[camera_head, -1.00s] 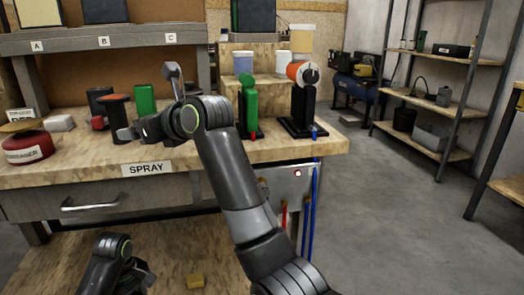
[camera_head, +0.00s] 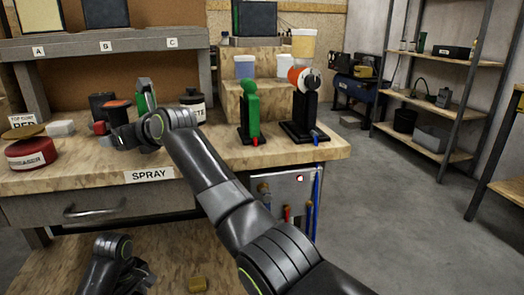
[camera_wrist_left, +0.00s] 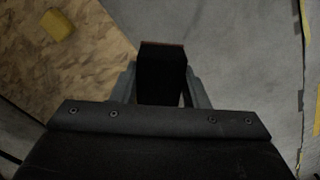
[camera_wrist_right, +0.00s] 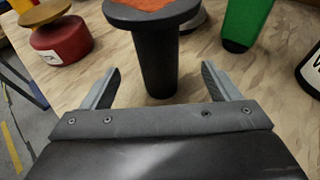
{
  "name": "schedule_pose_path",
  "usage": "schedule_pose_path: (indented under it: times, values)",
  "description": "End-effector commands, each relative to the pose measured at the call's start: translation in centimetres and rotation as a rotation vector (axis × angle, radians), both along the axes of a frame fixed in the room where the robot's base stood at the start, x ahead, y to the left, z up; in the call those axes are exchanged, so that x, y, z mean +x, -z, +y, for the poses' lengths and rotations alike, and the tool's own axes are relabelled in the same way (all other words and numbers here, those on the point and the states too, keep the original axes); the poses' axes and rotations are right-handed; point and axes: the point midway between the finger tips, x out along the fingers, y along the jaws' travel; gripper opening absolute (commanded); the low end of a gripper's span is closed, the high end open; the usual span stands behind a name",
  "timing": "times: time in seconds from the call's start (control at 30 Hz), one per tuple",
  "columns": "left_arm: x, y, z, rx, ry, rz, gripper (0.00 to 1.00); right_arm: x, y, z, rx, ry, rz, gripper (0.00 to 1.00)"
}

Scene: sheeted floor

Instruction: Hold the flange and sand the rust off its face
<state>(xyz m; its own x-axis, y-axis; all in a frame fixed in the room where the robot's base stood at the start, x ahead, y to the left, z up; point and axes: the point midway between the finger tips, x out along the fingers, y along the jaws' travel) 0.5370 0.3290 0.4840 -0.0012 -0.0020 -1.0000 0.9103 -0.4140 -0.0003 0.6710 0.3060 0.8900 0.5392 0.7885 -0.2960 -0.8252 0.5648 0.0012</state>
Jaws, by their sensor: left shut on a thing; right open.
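The likely flange is a dark disc with a rusty orange face on a black stem. It stands upright on the bench, left of centre in the head view (camera_head: 117,104), and its face (camera_wrist_right: 153,4) and stem (camera_wrist_right: 157,62) show in the right wrist view. My right gripper (camera_wrist_right: 158,82) is open, with its fingers on either side of the stem and gaps between. My left gripper (camera_wrist_left: 160,85) is shut on a black block (camera_wrist_left: 162,75) with a reddish-brown end edge, probably the sander. It hangs low, in front of the bench's lower shelf.
A red tin (camera_head: 30,155), a black jar (camera_head: 192,103) and a green item (camera_head: 147,92) stand near the flange. A green stand (camera_head: 250,110) and a black stand with an orange disc (camera_head: 302,105) are farther right. The bench front is clear.

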Motion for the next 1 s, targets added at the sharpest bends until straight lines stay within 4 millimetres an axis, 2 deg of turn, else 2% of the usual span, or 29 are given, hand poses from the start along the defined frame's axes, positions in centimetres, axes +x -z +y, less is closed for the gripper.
schedule_pose_path:
  times: [0.3, 0.73, 1.0]
  values:
    - [0.0, -0.9, 0.0, 0.000, 0.000, 0.000, 0.22, 0.8, 0.3, 1.3, -0.001, -0.001, 0.000, 0.83]
    - [0.0, -1.0, 0.0, 0.000, 0.000, 0.000, 0.22, 1.0, 0.5, 1.4, 0.000, 0.001, -0.002, 0.83]
    - [0.0, -1.0, 0.0, 0.000, 0.000, 0.000, 0.22, 1.0, 0.5, 1.4, -0.001, 0.001, -0.001, 0.47]
